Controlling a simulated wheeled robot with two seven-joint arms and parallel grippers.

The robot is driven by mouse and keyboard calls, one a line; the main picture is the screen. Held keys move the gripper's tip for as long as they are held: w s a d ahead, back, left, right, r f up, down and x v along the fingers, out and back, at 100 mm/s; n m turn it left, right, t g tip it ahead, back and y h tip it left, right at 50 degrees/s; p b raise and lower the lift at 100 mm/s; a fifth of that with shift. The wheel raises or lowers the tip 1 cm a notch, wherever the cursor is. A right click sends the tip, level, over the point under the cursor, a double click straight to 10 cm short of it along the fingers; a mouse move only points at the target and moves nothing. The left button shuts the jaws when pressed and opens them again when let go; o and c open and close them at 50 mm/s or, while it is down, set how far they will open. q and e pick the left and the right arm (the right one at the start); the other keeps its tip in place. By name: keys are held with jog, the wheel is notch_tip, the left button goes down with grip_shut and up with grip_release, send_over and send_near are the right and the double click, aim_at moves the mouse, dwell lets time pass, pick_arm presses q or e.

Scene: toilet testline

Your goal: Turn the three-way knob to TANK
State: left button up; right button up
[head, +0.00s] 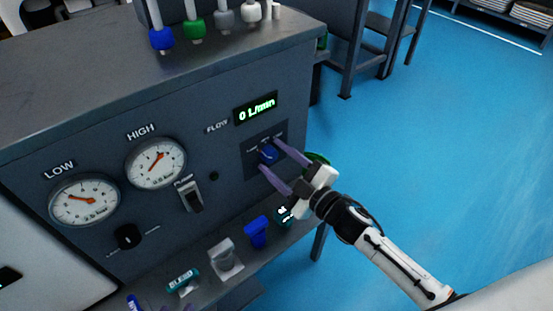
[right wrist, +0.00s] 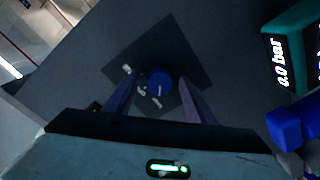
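The blue three-way knob (head: 268,154) sits on a dark square plate (head: 252,168) on the grey panel, below the flow display. Small labels around it are too small to read. My right gripper (head: 268,155) is open, with its purple fingers on either side of the knob. In the right wrist view the knob (right wrist: 158,80) lies between the two spread fingers (right wrist: 158,98), with gaps visible on both sides.
The flow display (head: 256,107) reads 0 L/min. LOW (head: 84,200) and HIGH (head: 156,163) gauges, a pump switch (head: 191,195) and a black knob (head: 127,236) are at left. Blue (head: 257,232) and grey (head: 226,258) valve parts stand on the lower ledge. Blue floor (head: 440,150) is clear at right.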

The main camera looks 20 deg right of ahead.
pick_arm(q)
jog(key=shift+s+a+r+p, duration=0.3)
jog(key=shift+r+p, duration=0.1)
jog(key=shift+p, duration=0.5)
pick_arm(e)
jog(key=v, duration=1)
jog(key=shift+s, duration=0.15)
pick_arm(q)
jog(key=shift+w+r, duration=0.15)
jog(key=shift+w, duration=0.1)
pick_arm(e)
jog(key=shift+d, duration=0.15)
